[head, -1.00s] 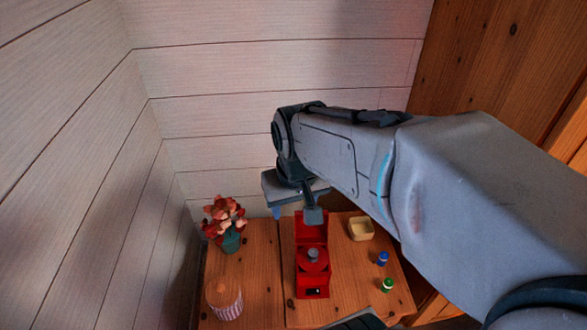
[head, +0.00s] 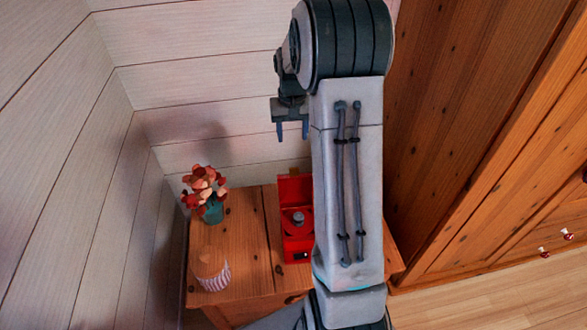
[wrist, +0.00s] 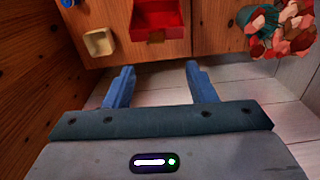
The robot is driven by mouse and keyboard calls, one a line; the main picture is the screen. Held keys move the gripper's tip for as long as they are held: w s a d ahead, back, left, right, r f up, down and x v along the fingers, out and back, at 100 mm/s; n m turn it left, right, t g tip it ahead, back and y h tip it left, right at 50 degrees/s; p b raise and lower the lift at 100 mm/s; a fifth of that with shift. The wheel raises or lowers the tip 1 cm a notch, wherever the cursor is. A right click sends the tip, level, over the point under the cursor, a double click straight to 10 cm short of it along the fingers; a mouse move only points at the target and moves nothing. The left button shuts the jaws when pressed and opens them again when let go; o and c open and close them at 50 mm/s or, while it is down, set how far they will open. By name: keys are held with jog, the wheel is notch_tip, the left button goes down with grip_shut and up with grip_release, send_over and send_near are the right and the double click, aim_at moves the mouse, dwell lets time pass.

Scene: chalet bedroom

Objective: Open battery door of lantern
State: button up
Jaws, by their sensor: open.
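The red lantern (head: 298,245) stands on the wooden table, with a grey round knob (head: 297,218) on top. A red panel (head: 294,189) stands raised at its back edge, apparently an open door or lid. My arm hides the lantern's right side. In the wrist view, a dark red recess with a brighter rim (wrist: 158,36) shows at the top, partly cut off. My gripper (head: 293,131) is open and empty, above and behind the lantern, not touching it. Its two blue fingers (wrist: 160,72) are spread wide, below the lantern in the wrist picture.
A flower pot (head: 211,212) and a striped cup-like item (head: 212,272) stand left of the lantern on the wooden table (head: 245,240). In the wrist view, a cream tray (wrist: 99,42) and a blue-topped item (wrist: 68,3) are at left. Plank walls enclose the back and left.

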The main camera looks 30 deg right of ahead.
jog(key=f, duration=1)
jog(key=w+d+f, duration=0.1)
jog(key=f, duration=0.4)
jog(key=shift+f+b, duration=0.15)
jog(key=shift+b, duration=0.15)
